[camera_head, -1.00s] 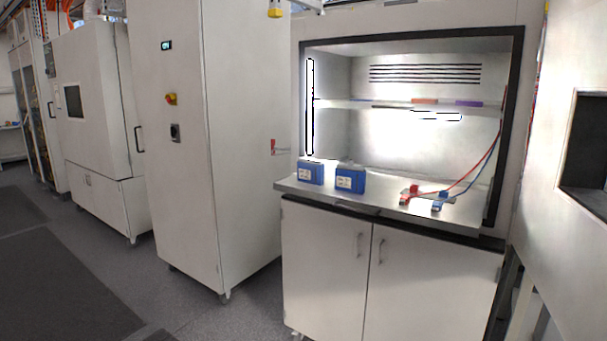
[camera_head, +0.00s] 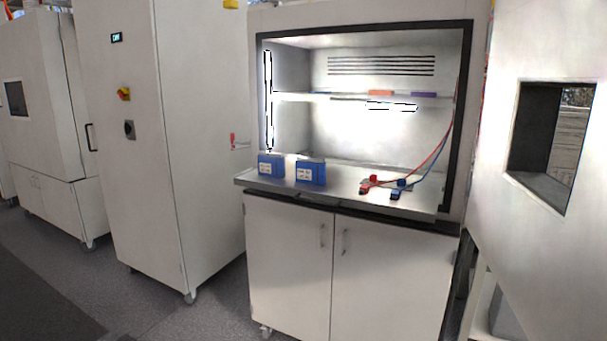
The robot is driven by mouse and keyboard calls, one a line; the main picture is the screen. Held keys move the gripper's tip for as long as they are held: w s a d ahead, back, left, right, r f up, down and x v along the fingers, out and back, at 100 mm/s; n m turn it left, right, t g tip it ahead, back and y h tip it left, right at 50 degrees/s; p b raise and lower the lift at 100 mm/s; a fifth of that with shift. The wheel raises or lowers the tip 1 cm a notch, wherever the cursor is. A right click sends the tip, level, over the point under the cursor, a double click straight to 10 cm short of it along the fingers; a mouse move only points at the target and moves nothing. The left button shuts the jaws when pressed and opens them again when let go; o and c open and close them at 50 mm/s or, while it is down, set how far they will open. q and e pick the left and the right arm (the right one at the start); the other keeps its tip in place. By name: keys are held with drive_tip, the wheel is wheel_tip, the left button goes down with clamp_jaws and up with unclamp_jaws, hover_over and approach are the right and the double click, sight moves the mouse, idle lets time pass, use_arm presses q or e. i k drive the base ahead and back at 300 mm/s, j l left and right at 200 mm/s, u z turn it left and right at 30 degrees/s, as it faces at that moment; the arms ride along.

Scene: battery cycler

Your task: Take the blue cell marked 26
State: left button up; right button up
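Two blue cells with white labels stand upright side by side on the metal shelf of the open cabinet. The left blue cell (camera_head: 271,166) is near the shelf's left end. The right blue cell (camera_head: 310,172) stands a small gap to its right. The label numbers are too small to read, so I cannot tell which one is marked 26. Neither of my grippers is in view.
The metal shelf (camera_head: 345,188) sticks out in front of the cabinet. Red and blue clamps (camera_head: 396,194) with cables lie on its right part. A tall white cabinet (camera_head: 165,150) stands at left, a white panel with an opening (camera_head: 500,210) at right. Grey floor (camera_head: 140,310) is clear in front.

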sight(272, 167)
drive_tip(key=i+j+z, duration=0.15)
drive_tip(key=i, duration=0.25)
drive_tip(key=i+j+z, duration=0.15)
drive_tip(key=i, duration=0.25)
drive_tip(key=i+j+z, duration=0.15)
drive_tip(key=i, duration=0.25)
